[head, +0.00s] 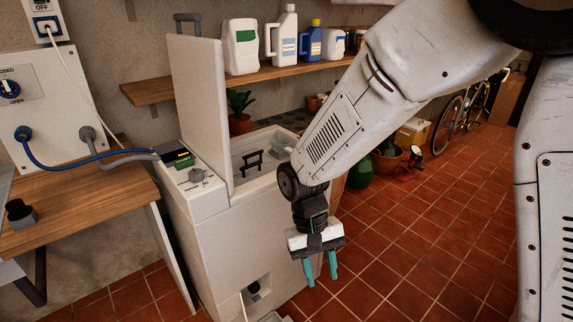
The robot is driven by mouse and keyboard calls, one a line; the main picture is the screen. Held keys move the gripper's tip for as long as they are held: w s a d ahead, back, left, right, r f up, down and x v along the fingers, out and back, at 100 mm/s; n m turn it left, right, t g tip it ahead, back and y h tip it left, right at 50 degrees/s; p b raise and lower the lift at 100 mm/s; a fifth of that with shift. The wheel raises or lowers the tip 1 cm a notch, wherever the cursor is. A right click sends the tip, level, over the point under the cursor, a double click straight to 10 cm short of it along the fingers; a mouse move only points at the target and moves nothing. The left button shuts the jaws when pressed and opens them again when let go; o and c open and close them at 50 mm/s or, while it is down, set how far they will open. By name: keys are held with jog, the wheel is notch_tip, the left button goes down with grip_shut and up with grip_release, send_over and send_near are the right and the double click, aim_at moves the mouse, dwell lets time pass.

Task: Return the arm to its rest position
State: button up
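My white arm (370,95) reaches from the upper right down to the middle of the head view. My gripper (320,272) hangs from it with its two teal fingers pointing down. The fingers are apart and nothing shows between them. In the picture, the gripper is in front of the right side of a white chest-like appliance (230,245), over the red tiled floor. I cannot tell how far it is from the appliance. The appliance's lid (200,100) stands upright. Part of its open inside is hidden behind my arm.
A wooden table (90,200) stands at left below a wall panel (40,110) with a blue cable. A shelf (270,75) holds several bottles. A potted plant (238,122) is behind the appliance. A green jug (361,170) and a bicycle (460,110) stand farther back. The tiled floor (410,250) at right is clear.

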jog(key=s+d+r+m+t+y, duration=0.1)
jog(key=s+d+r+t, duration=0.1)
jog(key=s+d+r, duration=0.5)
jog(key=s+d+r+m+t+y, duration=0.1)
jog(key=s+d+r+t, duration=0.2)
jog(key=s+d+r, duration=0.4)
jog(key=shift+s+d+r+m, duration=0.25)
jog(key=shift+d+r+m, duration=0.15)
jog(key=shift+d+r, duration=2.4)
jog(key=shift+a, duration=0.1)
